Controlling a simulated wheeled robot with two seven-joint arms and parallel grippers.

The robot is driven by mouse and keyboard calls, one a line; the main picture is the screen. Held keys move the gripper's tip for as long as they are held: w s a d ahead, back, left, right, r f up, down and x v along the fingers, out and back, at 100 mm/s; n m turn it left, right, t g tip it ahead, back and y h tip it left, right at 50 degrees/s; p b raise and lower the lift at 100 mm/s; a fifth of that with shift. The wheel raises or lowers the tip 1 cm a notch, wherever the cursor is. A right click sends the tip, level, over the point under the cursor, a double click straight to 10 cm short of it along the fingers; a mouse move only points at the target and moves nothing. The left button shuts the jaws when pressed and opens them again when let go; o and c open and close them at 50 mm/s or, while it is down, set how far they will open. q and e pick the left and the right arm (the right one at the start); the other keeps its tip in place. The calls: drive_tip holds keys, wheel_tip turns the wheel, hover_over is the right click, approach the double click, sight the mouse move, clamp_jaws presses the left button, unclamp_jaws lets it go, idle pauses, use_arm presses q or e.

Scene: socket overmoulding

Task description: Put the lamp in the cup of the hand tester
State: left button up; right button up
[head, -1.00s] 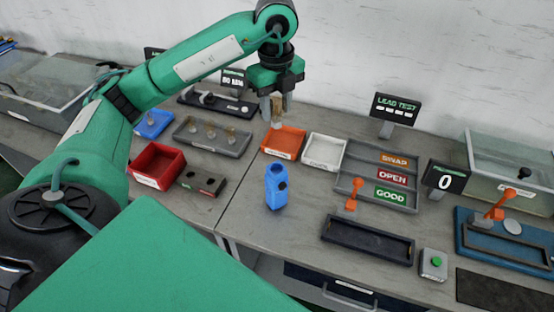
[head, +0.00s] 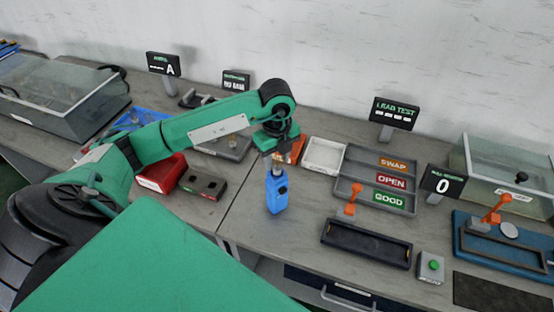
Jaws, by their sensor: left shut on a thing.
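The blue hand tester (head: 276,194) stands upright on the bench in the middle of the head view. My left gripper (head: 278,163) points down directly over its top. The gripper is shut on the lamp, which is mostly hidden between the fingers and behind the wrist. The fingertips are at the height of the tester's upper end. I cannot tell whether the lamp is inside the cup or just above it. My right gripper is not in view.
Bare bench surrounds the tester's front.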

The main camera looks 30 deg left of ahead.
use_arm(q)
drive_tip(key=shift+f, duration=0.9)
drive_tip(key=shift+f, duration=0.25)
drive_tip(key=o, duration=0.9)
drive_tip(key=shift+o, duration=0.2)
